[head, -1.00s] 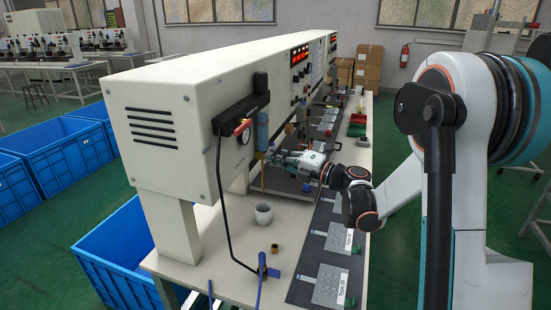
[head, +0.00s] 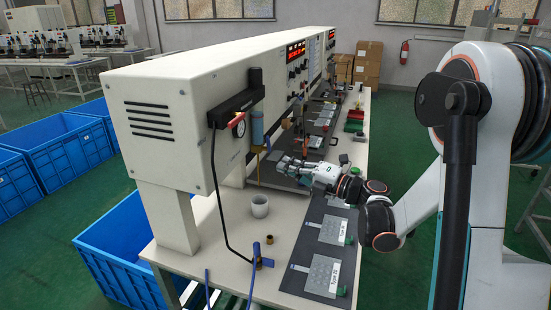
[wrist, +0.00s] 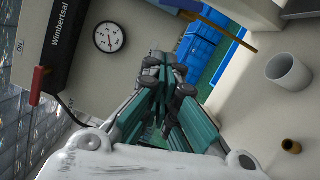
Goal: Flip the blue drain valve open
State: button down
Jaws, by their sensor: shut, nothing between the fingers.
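A blue valve-like fitting (head: 256,250) with a brass-coloured lower part stands at the near edge of the bench, where the black hose ends. A blue upright cylinder (head: 257,127) hangs on the cabinet front beside the gauge, with a yellow tube below it. I cannot tell for certain which is the drain valve. My gripper (head: 284,164) is shut and empty, in the air right of the cylinder and above and behind the fitting, touching neither. In the wrist view my gripper's fingers (wrist: 168,80) are together; the blue fitting cannot be made out there.
A white cup (head: 260,205) and a small brass cup (head: 270,239) stand on the bench. A round gauge (wrist: 109,37) and a red lever (wrist: 38,85) are on the cabinet side. Keypad panels (head: 323,273) lie on a dark mat at right. Blue crates stand at left.

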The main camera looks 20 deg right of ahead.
jog(key=shift+v, duration=1.15)
jog(key=shift+w, duration=0.1)
